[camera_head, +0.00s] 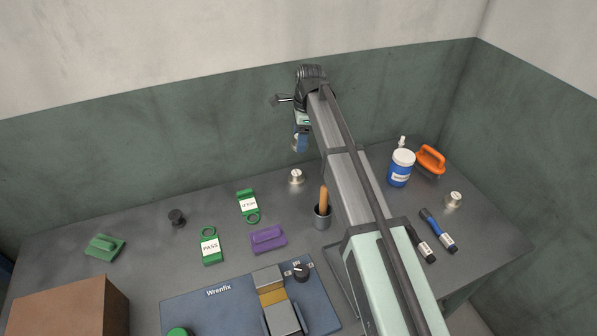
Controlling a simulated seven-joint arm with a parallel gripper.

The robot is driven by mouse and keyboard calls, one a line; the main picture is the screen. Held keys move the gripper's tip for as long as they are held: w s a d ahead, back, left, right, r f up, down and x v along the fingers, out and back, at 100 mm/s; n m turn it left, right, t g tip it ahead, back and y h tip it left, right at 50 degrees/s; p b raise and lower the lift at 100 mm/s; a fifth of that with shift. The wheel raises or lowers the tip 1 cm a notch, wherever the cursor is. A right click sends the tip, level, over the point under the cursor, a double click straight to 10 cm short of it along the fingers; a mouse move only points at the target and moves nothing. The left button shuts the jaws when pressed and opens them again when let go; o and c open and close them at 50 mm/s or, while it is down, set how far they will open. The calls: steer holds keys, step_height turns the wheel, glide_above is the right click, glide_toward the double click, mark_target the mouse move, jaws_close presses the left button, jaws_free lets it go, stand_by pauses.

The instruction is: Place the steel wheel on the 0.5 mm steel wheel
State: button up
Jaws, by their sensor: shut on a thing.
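My gripper (301,141) is at the far end of the arm, in the air above the back of the table. It is shut on a small, partly hidden silvery thing, apparently the steel wheel (295,142). A silvery steel wheel (296,177) stands on the table below the gripper, with a clear gap between them. Another silvery wheel (454,200) stands at the right end of the table. The size labels are too small to read, so I cannot tell which is the 0.5 mm one.
A dark spool (177,218) stands at the left. A blue-white tub (401,168) and orange handle tool (430,159) are at the back right. A cup with a wooden handle (322,216), green tags (210,247) and a purple block (268,239) lie nearer.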

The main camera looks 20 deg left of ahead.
mark_target(295, 172)
steer(key=s, duration=0.1)
steer(key=s+r, duration=0.1)
steer(key=shift+s, duration=0.35)
steer(key=shift+f+m, duration=0.3)
steer(key=shift+m, duration=0.1)
steer(key=shift+w+f, duration=0.1)
steer(key=shift+f, duration=4.6)
steer(key=shift+f, duration=0.1)
steer(key=o, duration=1.1)
steer(key=shift+o, duration=0.2)
steer(key=r, duration=0.8)
steer(key=d+r, duration=0.1)
steer(key=r, duration=0.3)
steer(key=shift+w+d+r, duration=0.1)
steer(key=shift+w, duration=0.2)
